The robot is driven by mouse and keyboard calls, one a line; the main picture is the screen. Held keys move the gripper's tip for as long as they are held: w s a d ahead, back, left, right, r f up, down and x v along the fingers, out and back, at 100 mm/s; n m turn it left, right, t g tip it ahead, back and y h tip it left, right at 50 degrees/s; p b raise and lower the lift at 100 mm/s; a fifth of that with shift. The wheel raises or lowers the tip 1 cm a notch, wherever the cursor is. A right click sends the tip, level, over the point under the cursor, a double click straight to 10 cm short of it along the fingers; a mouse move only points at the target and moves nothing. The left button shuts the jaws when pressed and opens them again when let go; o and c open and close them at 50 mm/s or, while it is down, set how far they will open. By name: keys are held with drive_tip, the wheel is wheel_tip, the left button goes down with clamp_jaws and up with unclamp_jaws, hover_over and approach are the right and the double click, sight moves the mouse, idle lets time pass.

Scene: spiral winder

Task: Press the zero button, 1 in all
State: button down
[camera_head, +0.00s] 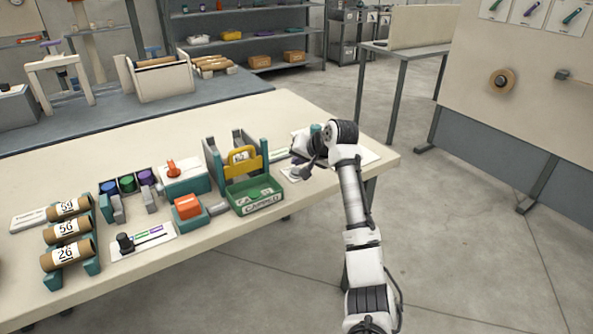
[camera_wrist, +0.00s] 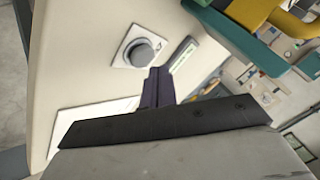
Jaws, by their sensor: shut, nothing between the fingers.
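A round grey button (camera_wrist: 142,52) sits on a square white plate in the wrist view, and its top looks clear. I cannot read any label that names it as the zero button. In the head view the small white plate (camera_head: 290,175) lies near the table's front edge, partly hidden by my gripper. My gripper (camera_head: 304,168) is over that spot in the head view. In the wrist view its dark fingers (camera_wrist: 157,86) are closed together and empty, beside the button. Whether the fingertips touch anything cannot be told.
A narrow display strip (camera_wrist: 184,54) lies beside the button. Cardboard tubes (camera_head: 68,255), spools and an orange block (camera_head: 187,206) fill the table's left part.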

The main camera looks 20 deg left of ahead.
drive_tip(key=shift+f, duration=0.15)
drive_tip(key=shift+f, duration=0.3)
drive_tip(key=shift+f, duration=0.45)
idle(0.9)
drive_tip(key=shift+r+p, duration=0.1)
drive_tip(key=shift+p, duration=0.25)
drive_tip(key=shift+r+p, duration=0.75)
drive_tip(key=shift+p, duration=0.1)
wheel_tip(320, 180, up, 5)
drive_tip(key=p, duration=0.4)
drive_tip(key=shift+r+p, duration=0.1)
drive_tip(key=shift+p, duration=0.25)
